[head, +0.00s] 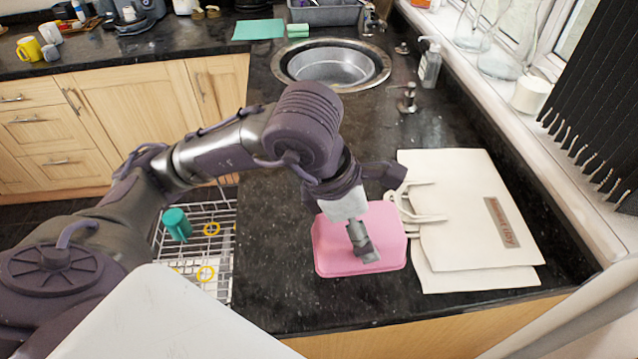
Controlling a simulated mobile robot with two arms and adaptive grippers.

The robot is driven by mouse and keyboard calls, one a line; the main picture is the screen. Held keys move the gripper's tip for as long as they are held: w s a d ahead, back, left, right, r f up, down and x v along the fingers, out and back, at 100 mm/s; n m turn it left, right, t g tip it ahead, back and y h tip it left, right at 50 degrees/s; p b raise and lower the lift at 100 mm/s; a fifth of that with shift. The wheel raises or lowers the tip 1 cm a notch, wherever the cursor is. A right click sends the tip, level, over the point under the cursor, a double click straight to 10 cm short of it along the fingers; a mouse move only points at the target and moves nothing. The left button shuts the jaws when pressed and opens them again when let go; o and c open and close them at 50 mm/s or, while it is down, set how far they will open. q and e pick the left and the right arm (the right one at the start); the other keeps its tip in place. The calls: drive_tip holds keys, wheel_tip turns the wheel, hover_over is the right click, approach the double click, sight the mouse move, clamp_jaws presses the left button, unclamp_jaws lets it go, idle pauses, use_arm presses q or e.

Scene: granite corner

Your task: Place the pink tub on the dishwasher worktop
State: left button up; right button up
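The pink tub (330,250) is a rounded rectangular tub on the dark granite worktop (285,275), in the lower middle of the head view. My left arm reaches in from the left. Its gripper (363,251) points down over the tub, and its fingers overlap the tub in the picture. I cannot tell whether the fingers touch the tub or how far apart they are. The arm and fingers hide part of the tub's top. An open dishwasher rack (222,262) shows left of this worktop, lower down. My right gripper is not in view.
A cream bag (455,235) with handles lies just right of the tub. A round sink (330,68) with a metal bowl is behind, with a soap bottle (430,65) to its right. A green cup (176,224) is in the rack. Worktop between sink and tub looks clear.

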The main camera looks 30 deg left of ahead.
use_arm(q)
drive_tip(key=w+a+f, duration=0.1)
drive_tip(key=a+f, duration=0.1)
drive_tip(key=a, duration=0.1)
drive_tip(key=w+a+f+p, duration=0.1)
drive_tip(key=w+a+f, duration=0.1)
drive_tip(key=a, duration=0.1)
drive_tip(key=w+a+f+p, duration=0.1)
drive_tip(key=w+a+f, duration=0.1)
drive_tip(key=a, duration=0.2)
drive_tip(key=shift+w+f, duration=0.15)
wheel_tip(320, 180, down, 3)
drive_tip(key=shift+a+p, duration=0.1)
drive_tip(key=shift+p, duration=0.55)
drive_tip(key=shift+f, duration=0.55)
drive_tip(key=shift+f, duration=0.1)
drive_tip(key=o, duration=0.8)
drive_tip(key=shift+o, duration=0.2)
